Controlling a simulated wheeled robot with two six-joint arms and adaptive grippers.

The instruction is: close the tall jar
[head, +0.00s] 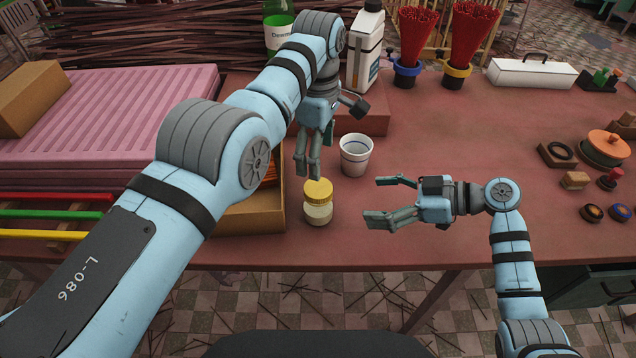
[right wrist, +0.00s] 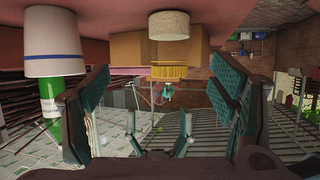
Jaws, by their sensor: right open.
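The pale jar (head: 318,213) stands upright near the table's front edge, right of the cardboard box; it also shows in the upside-down right wrist view (right wrist: 168,25). A yellow lid (head: 318,190) is directly over its mouth. The right wrist view shows a clear gap between jar and lid (right wrist: 168,72). My left gripper (head: 311,174) points down with its fingertips at the lid, which it appears to hold up; the exact contact is hidden. My right gripper (head: 378,200) is open and empty, right of the jar, its fingers pointing left towards it.
A white cup (head: 356,155) stands close behind the jar and right gripper. The cardboard box (head: 262,215) is on the left. A white bottle (head: 366,55) stands behind. A pot with an orange lid (head: 606,145) and small items are far right. The middle right of the table is clear.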

